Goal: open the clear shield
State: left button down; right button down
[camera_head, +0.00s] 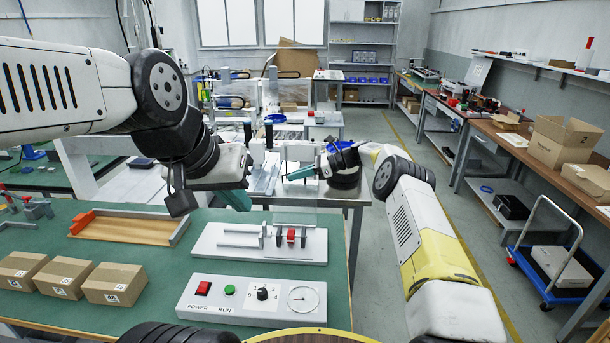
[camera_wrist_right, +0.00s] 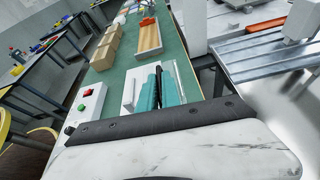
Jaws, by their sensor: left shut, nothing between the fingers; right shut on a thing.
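The clear shield (camera_head: 296,212) is a faint see-through panel above the white fixture (camera_head: 215,252) on the green table. Its edges are hard to make out. My right gripper (camera_head: 298,173) reaches in from the right at the height of the shield's upper part. In the right wrist view its teal fingers (camera_wrist_right: 160,92) are shut on a thin dark part, which seems to belong to the shield. My left gripper (camera_head: 238,201) is shut and empty, above the fixture's left part. A small red block (camera_head: 291,236) sits on the fixture below the shield.
A control box (camera_head: 253,300) with red and green buttons stands in front of the fixture. Several cardboard boxes (camera_head: 115,284) and a wooden tray (camera_head: 130,228) are to the left. The table between tray and boxes has some bare surface.

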jog(key=shift+d+f, duration=0.15)
jog(key=shift+f, duration=0.2)
jog(key=c, duration=1.8)
grip_release()
jog(key=shift+c, duration=0.2)
jog(key=shift+r, duration=0.15)
jog(key=v, duration=0.7)
jog(key=shift+w+d+r, duration=0.1)
jog(key=shift+d, duration=0.25)
jog(key=shift+r, duration=0.1)
